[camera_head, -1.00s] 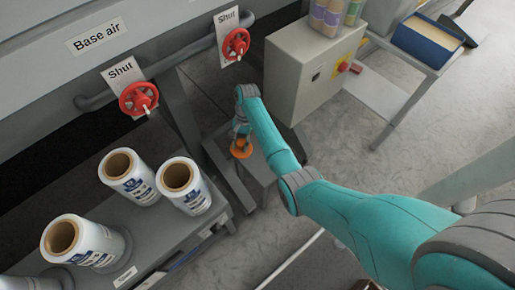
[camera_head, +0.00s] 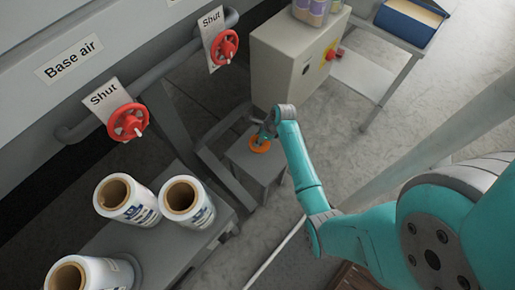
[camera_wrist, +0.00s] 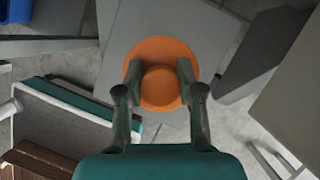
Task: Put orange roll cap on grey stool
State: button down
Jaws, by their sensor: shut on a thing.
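The orange roll cap (camera_head: 259,146) is a round disc with a raised knob. It also shows in the wrist view (camera_wrist: 160,50), where the fingers of my gripper (camera_wrist: 160,85) are shut on its knob from both sides. In the head view my gripper (camera_head: 262,138) is at the cap. In the wrist view the stool's grey top (camera_wrist: 205,40) lies behind the cap. I cannot tell whether the cap touches the top.
White film rolls (camera_head: 187,203) stand on a grey bench at lower left. Two red valve wheels (camera_head: 127,122) sit on a pipe above. A grey control box (camera_head: 298,60) is behind the stool. A blue tray (camera_head: 408,22) is on a table at upper right.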

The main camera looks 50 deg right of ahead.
jog(key=shift+f, duration=3.7)
jog(key=c, duration=0.7)
grip_release()
jog(key=shift+f, duration=0.1)
jog(key=v, duration=1.2)
jog(key=s+a+n+t+h, duration=0.3)
jog(key=s+a+n+t, duration=0.1)
jog(key=s+a+n, duration=1.1)
jog(key=s+a+r+n+t, duration=0.2)
jog(key=s+r+n, duration=0.2)
jog(key=r, duration=0.5)
jog(key=s+a+r+n+t, duration=0.2)
jog(key=s+r+n, duration=0.3)
jog(key=r, duration=0.4)
jog(key=s+a+r+n+t+y, duration=0.1)
jog(key=s+a+r+n+t, duration=0.2)
jog(key=r+n, duration=0.3)
jog(key=shift+s+a+r+n, duration=0.1)
jog(key=shift+s+a+r, duration=0.15)
jog(key=shift+r, duration=0.35)
jog(key=shift+s+a+r+n, duration=0.1)
jog(key=shift+s+a+r, duration=0.15)
jog(key=shift+r, duration=0.35)
jog(key=shift+s+a+r+n, duration=0.1)
jog(key=shift+s+a+r, duration=0.1)
jog(key=shift+r, duration=0.4)
